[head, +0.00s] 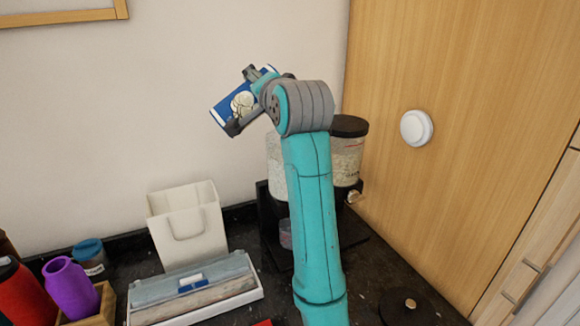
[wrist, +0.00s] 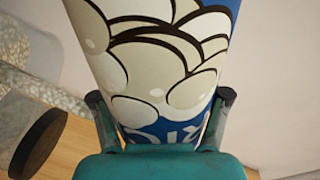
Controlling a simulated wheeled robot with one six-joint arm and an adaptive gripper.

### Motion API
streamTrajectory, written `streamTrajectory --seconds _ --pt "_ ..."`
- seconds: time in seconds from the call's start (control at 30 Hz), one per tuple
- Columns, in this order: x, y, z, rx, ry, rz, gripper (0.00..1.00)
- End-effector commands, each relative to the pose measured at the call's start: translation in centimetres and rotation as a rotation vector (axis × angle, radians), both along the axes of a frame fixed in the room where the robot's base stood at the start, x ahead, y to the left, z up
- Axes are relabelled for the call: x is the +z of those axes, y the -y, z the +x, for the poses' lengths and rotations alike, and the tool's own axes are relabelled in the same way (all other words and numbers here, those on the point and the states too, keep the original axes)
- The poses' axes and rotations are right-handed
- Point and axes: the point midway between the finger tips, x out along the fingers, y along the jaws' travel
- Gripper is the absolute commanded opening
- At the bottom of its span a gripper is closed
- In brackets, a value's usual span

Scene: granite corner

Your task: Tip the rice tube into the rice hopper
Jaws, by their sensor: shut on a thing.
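The rice tube (head: 228,108) is blue with cream rice-grain shapes. It is tilted in the air, up at the left of my wrist. My gripper (head: 242,101) is shut on it, one finger on each side. In the wrist view the tube (wrist: 165,55) fills the middle between the fingers (wrist: 160,98). Its open end and contents are hidden. The rice hopper (head: 274,153) is a clear bin on a black stand, lower than the tube and partly behind my arm. A second clear bin (head: 347,160) with pale grains and a black lid stands right of it.
A white box (head: 188,228), a long tray (head: 195,290), a purple bottle (head: 70,287), a red bottle (head: 22,292) and a blue-lidded jar (head: 90,256) stand at left. A wooden panel with a round white knob (head: 416,128) rises at right. A dark round lid (head: 405,307) lies at front right.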

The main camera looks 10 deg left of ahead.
Motion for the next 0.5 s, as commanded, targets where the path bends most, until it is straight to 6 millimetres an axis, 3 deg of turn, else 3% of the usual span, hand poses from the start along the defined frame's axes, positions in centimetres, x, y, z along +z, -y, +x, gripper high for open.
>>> streamTrajectory --seconds 0.5 --pt "-0.22 0.04 0.0 -0.001 -0.019 0.032 0.04"
